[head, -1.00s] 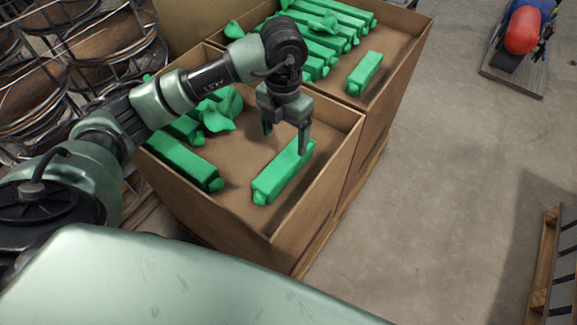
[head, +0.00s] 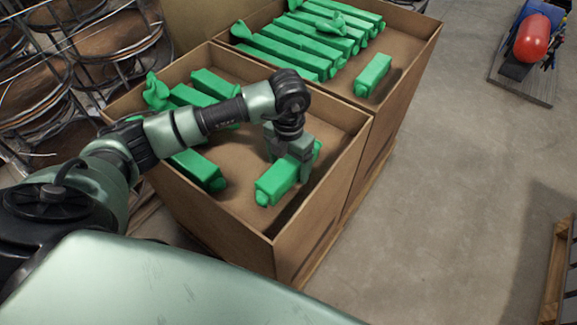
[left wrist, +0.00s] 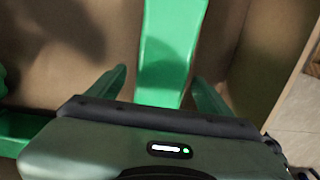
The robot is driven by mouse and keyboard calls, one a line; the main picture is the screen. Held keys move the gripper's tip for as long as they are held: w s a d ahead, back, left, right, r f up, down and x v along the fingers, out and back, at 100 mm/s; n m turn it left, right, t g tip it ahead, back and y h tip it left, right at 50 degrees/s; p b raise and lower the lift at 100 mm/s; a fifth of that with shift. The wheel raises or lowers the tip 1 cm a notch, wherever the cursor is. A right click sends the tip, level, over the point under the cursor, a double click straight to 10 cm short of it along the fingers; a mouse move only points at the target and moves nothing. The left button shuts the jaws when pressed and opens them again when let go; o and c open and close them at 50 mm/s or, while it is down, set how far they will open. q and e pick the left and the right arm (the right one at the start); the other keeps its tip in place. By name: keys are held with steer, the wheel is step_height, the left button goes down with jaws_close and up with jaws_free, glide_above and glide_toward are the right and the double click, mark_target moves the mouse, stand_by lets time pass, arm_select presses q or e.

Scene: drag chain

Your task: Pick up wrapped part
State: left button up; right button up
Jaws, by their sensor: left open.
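A green wrapped part (head: 277,181) lies alone near the right side of the near cardboard box (head: 240,213). My left gripper (head: 290,168) is lowered over its middle, with the fingers on either side of it. In the left wrist view the part (left wrist: 170,45) runs between the two open fingers of the gripper (left wrist: 160,88), with a gap on each side. The gripper hides the middle of the part in the head view. My right gripper is not in view.
Several other green wrapped parts (head: 200,168) lie at the left of the near box. The far box (head: 400,40) holds several more (head: 372,76). The box walls stand close to the right of my gripper. A red tank (head: 532,38) stands on the floor at the upper right.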

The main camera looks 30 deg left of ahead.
arm_select(q)
steer(key=shift+f, duration=0.35)
steer(key=c, duration=1.7)
jaws_close()
steer(key=shift+r, duration=0.15)
